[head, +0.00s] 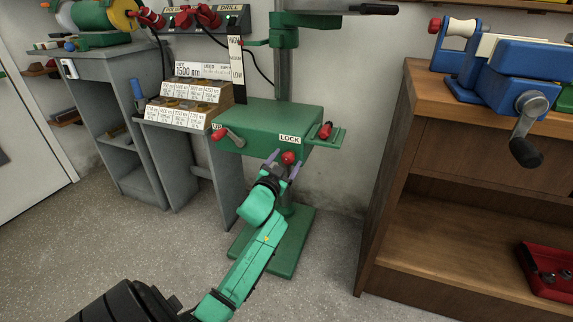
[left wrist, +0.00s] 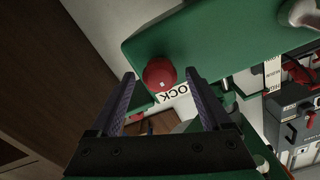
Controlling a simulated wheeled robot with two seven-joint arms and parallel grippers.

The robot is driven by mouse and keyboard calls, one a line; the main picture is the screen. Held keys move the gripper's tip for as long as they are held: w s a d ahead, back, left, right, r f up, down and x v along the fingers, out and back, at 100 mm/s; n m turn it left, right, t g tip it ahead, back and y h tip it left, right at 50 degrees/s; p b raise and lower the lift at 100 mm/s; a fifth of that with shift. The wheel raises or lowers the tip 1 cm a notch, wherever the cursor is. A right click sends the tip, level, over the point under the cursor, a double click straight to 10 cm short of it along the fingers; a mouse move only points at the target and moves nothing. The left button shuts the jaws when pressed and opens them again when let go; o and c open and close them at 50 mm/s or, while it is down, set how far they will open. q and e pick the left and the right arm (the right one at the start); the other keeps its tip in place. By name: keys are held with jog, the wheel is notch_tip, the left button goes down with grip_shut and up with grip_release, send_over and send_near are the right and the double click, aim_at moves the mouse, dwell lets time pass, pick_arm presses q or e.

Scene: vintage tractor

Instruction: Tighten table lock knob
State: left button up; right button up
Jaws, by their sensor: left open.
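The table lock knob (head: 289,157) is a red ball under the label "LOCK" on the front of the green drill-press table (head: 262,122). My left gripper (head: 283,160) is at the knob, with its fingers apart and the knob showing between them in the head view. In the left wrist view, the red knob (left wrist: 160,75) sits just beyond and between the two open fingertips (left wrist: 160,82). I cannot tell whether a finger touches it. The LOCK label (left wrist: 176,94) is partly hidden behind the knob and a finger. My right gripper is not in view.
A red-handled crank (head: 229,137) sticks out at the table's left front, and another red handle (head: 325,131) stands at its right. A wooden workbench (head: 405,180) with a blue vise (head: 520,80) is on the right. Grey floor (head: 150,240) is open at left.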

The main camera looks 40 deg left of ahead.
pick_arm(q)
jog(key=shift+w, duration=0.1)
jog(key=shift+c, duration=0.3)
grip_shut()
